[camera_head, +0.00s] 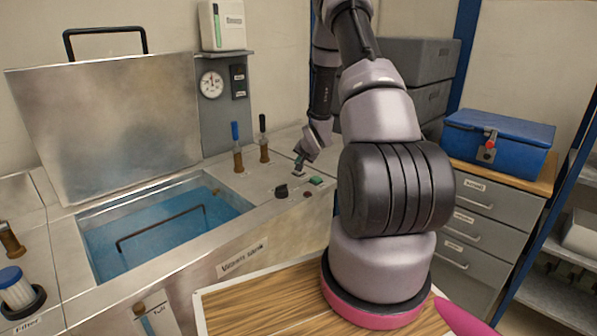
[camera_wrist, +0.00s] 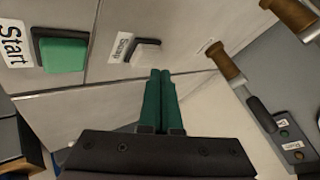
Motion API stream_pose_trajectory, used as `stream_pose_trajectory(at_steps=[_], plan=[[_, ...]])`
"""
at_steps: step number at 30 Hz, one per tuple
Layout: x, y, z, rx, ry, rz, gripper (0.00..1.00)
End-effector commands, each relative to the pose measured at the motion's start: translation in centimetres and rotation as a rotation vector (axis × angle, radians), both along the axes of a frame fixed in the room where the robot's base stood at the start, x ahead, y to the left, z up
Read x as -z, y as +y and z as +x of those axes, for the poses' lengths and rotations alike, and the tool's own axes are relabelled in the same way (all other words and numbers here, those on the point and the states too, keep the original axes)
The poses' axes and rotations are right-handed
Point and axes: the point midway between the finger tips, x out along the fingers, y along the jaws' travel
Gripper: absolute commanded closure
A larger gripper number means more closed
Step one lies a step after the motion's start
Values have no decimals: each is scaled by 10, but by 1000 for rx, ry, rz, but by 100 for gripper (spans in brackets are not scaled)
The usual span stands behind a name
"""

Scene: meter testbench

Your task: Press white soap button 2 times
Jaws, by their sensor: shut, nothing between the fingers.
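The white soap button (camera_wrist: 148,52) shows in the wrist view on the metal panel, with a small label beside it. My gripper (camera_wrist: 160,73) has two green fingers pressed together with nothing between them. In the wrist view its tips appear just below and slightly right of the white button. I cannot tell whether they touch it or how far above the panel they are. In the head view my gripper (camera_head: 299,173) is low over the bench panel, behind the green button, and the white button cannot be made out clearly there.
A green Start button (camera_wrist: 63,53) is left of the white one; it also shows in the head view (camera_head: 316,181). A black knob (camera_head: 281,191) is close by. Brown-based handles (camera_head: 238,162) stand upright left of my gripper. An open water tank (camera_head: 165,225) is further left.

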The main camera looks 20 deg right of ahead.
Motion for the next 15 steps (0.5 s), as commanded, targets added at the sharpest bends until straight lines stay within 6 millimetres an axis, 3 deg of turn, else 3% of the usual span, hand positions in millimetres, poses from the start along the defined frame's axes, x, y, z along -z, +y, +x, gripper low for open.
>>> stream_pose_trajectory(at_steps=[15], plan=[[9, 0, 0, 1, 1, 0, 100]])
